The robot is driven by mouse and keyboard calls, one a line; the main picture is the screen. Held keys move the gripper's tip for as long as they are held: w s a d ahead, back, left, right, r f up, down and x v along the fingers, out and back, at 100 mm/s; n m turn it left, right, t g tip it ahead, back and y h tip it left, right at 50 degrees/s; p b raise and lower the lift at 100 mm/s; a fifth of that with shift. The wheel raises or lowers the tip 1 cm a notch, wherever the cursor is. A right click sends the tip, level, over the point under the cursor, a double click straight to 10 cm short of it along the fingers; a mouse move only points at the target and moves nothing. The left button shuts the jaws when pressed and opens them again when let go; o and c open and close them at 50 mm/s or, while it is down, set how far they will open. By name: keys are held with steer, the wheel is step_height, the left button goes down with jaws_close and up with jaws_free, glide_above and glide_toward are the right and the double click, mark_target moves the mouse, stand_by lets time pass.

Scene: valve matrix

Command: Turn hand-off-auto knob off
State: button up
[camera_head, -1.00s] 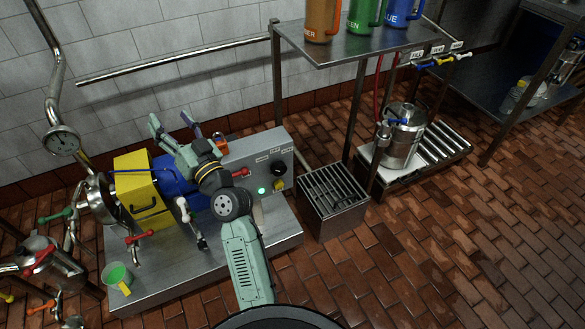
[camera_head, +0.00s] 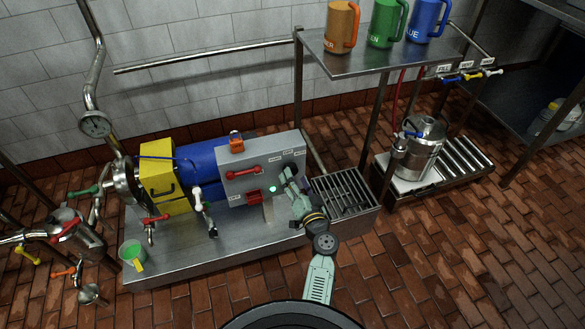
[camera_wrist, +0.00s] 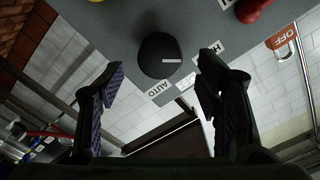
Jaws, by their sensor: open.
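The black hand-off-auto knob (camera_wrist: 159,57) is on the grey control panel (camera_head: 235,188). In the wrist view its white pointer line points right in the picture. An AUTO label (camera_wrist: 154,88) is below it; a label starting with H (camera_wrist: 226,4) is at upper right. Another label (camera_wrist: 216,48) is partly hidden by the right finger, and I cannot read it. My gripper (camera_wrist: 157,85) is open and empty, with one finger on each side of the knob in the picture; no contact shows. In the head view my gripper (camera_head: 287,180) is at the panel's right side and largely hides the knob.
A red handle (camera_head: 243,172), a lit green button (camera_head: 272,188) and an orange part (camera_head: 236,142) are on the panel. Blue equipment (camera_head: 192,160) and a yellow box (camera_head: 160,177) stand left. A grated box (camera_head: 345,195) is close on the right. The brick floor in front is clear.

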mark_target(293, 172)
steer(key=shift+p+x, duration=0.3)
steer(key=shift+x, duration=1.75)
steer(key=shift+c, duration=0.4)
steer(key=c, duration=1.1)
